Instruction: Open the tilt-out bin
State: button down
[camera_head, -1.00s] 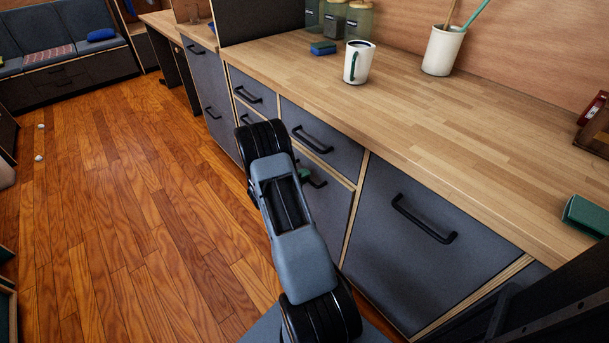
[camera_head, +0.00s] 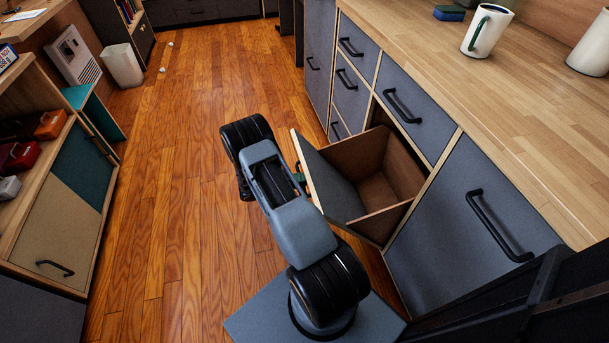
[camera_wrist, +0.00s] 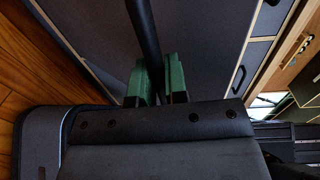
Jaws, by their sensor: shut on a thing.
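The tilt-out bin (camera_head: 335,188) leans out from the counter front below a drawer, its top tipped toward the floor side. Its wooden inside shows and looks empty. My gripper (camera_head: 300,178) is at the bin's outer face, mostly hidden behind my arm in the head view. In the wrist view, the green fingers of my gripper (camera_wrist: 157,84) are shut on the black bar handle (camera_wrist: 145,35) of the bin, one on each side of it.
A drawer (camera_head: 405,105) sits above the bin, and a closed front with a black handle (camera_head: 435,230) is to its right. A mug (camera_head: 487,30) stands on the counter (camera_head: 430,45). A low cabinet (camera_head: 60,210) is at left. The wooden floor (camera_head: 190,200) between is clear.

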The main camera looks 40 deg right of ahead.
jog(key=shift+w+a+f, duration=0.3)
jog(key=shift+a+f, duration=0.25)
jog(key=shift+f, duration=0.05)
jog(key=c, duration=1.2)
grip_release()
jog(key=shift+o, duration=0.2)
jog(key=f+v, duration=0.1)
jog(key=v, duration=1.2)
jog(key=shift+w+a+r+p, duration=0.3)
jog(key=shift+a+r+p, duration=0.05)
jog(key=shift+r+p, duration=0.15)
